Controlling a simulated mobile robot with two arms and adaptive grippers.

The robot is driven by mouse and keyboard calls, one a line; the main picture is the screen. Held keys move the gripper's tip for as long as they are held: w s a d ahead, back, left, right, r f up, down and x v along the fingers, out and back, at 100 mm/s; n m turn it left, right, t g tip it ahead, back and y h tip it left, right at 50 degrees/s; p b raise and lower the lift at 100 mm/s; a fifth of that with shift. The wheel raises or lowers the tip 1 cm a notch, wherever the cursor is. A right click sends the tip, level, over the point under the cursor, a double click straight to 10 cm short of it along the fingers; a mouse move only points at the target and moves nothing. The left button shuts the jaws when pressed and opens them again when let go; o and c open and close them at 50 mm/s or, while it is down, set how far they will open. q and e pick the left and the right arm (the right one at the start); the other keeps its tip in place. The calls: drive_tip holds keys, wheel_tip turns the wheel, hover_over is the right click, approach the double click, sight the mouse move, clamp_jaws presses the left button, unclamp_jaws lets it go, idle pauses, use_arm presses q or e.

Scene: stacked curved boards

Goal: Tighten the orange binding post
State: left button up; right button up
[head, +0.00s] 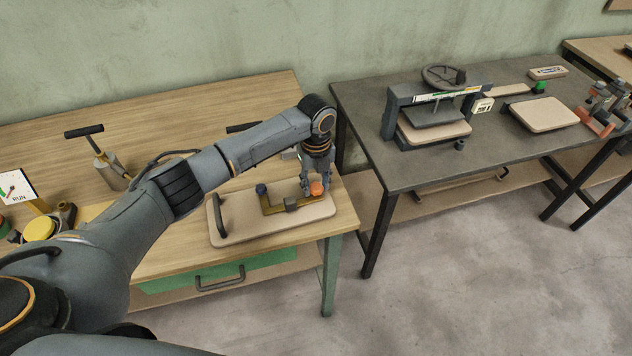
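The orange binding post (317,188) stands at the right end of a brass-coloured bar on a pale board (250,232), near the right end of the wooden bench. A blue post (261,189) stands at the bar's left end. My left gripper (316,186) points down over the orange post, with a finger on either side of it. I cannot tell whether the fingers touch the post, and they partly hide it. My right gripper is not in view.
The board has a dark handle (220,214) at its left. A pump with a T-handle (108,157) and a yellow button (40,229) are further left on the bench. A dark table (400,173) with a press (436,113) stands to the right, across a gap.

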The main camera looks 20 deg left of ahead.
sight(316, 186)
use_arm(q)
drive_tip(key=shift+o, duration=0.7)
wheel_tip(316, 186, up, 12)
idle(0.4)
